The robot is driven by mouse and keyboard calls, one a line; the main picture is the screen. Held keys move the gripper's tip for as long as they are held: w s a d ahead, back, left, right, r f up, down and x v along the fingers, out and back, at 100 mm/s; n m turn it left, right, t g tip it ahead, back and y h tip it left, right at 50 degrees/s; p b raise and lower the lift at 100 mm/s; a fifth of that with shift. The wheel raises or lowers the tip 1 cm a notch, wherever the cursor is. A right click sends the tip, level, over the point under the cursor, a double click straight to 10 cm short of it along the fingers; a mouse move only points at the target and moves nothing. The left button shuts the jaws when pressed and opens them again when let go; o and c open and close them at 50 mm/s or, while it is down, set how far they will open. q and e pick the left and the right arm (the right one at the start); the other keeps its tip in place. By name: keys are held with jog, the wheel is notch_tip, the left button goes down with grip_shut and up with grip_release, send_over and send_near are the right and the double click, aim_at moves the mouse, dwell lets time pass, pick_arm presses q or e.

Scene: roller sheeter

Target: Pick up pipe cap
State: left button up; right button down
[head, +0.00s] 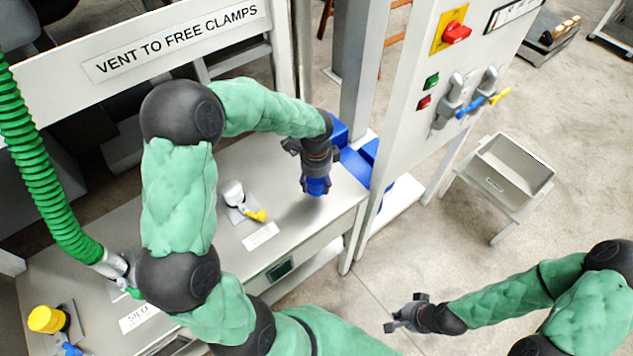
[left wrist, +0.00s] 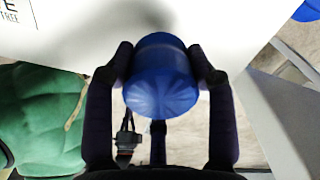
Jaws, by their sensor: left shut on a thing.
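The blue pipe cap (head: 318,187) is held by my left gripper (head: 315,180) over the right part of the grey table. In the left wrist view the cap (left wrist: 161,75) sits between the two dark fingers (left wrist: 162,82), which touch its sides. The cap looks round with a ribbed end. From these views I cannot tell whether it is clear of the tabletop. My right gripper (head: 404,315) is at the lower right of the head view, over the floor, with its fingers apart and nothing between them.
On the table (head: 225,165) stand a white port with a yellow handle (head: 255,215) and a green hose (head: 45,170) at a silo fitting. A yellow cap (head: 47,319) is at the lower left. A control panel (head: 430,80) and grey bin (head: 510,165) stand right.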

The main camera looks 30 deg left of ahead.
pick_arm(q)
jog(key=s+d+r+p, duration=0.3)
jog(key=s+d+r, duration=0.3)
jog(key=s, duration=0.5)
jog(key=shift+s+r+p, duration=0.35)
jog(key=shift+r, duration=1)
jog(key=shift+a, duration=0.15)
